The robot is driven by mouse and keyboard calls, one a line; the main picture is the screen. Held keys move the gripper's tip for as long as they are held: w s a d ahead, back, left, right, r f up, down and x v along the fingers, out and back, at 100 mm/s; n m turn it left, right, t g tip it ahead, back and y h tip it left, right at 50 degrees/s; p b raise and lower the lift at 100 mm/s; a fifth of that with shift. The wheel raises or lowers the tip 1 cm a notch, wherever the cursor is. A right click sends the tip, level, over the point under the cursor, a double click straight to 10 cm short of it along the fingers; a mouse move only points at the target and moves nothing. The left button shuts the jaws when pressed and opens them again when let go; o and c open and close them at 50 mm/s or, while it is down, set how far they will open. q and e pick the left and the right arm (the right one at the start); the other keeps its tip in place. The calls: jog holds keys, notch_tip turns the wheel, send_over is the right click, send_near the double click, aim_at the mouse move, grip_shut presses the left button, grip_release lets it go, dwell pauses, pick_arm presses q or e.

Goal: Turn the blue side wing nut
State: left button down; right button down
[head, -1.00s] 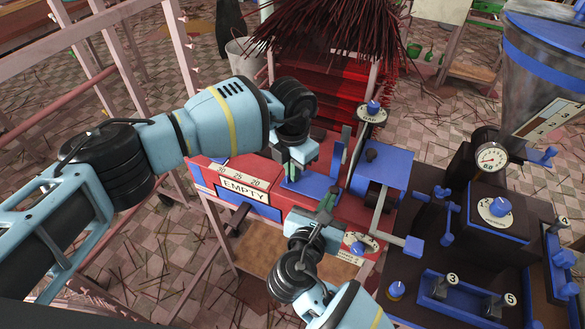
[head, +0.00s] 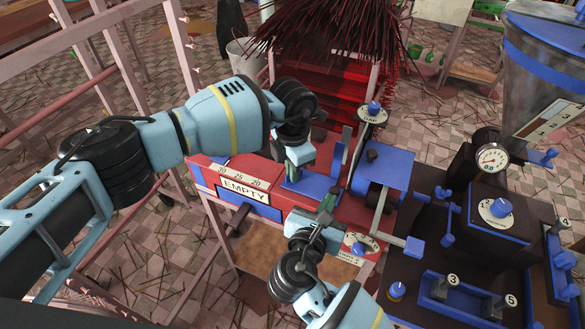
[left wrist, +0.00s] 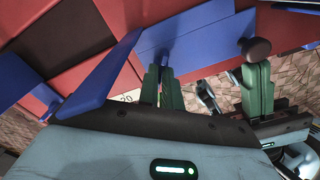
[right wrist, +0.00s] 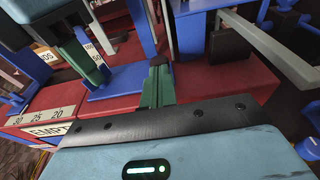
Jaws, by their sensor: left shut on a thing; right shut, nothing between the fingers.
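My left gripper (head: 295,173) is over the red machine at a blue plate. In the left wrist view its green fingers (left wrist: 165,88) are closed at a small blue part, which looks like the blue side wing nut (left wrist: 166,53); the fingers hide most of it. My right gripper (head: 326,208) is shut and empty above the front edge of the red machine. Its green fingers (right wrist: 157,84) are together in the right wrist view. The blue plate (right wrist: 115,82) lies between the two grippers.
The red machine has an EMPTY label (head: 243,191) on its front. A blue block with a grey crank (head: 412,245) stands to the right. Dark machinery with a gauge (head: 491,159) is further right. A bundle of red sticks (head: 325,28) is behind.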

pick_arm(q)
jog(key=c, duration=1.6)
grip_release()
notch_tip(320, 180, up, 12)
jog(key=shift+r, duration=0.1)
jog(key=shift+s, duration=0.15)
jog(key=c, duration=0.4)
jog(key=shift+s+d+n, duration=0.1)
jog(key=shift+d+n, duration=0.05)
jog(key=shift+n, duration=0.25)
grip_shut()
jog(key=s+d+n+t, duration=0.1)
jog(key=s+d+n, duration=0.1)
jog(key=n, duration=0.6)
jog(key=s+d+f+n+t+y, duration=0.1)
jog(key=s+d+n, duration=0.1)
jog(key=s+n, duration=0.3)
jog(key=n, duration=0.4)
jog(key=shift+s+f+y, duration=0.2)
jog(key=shift+f+y, duration=0.1)
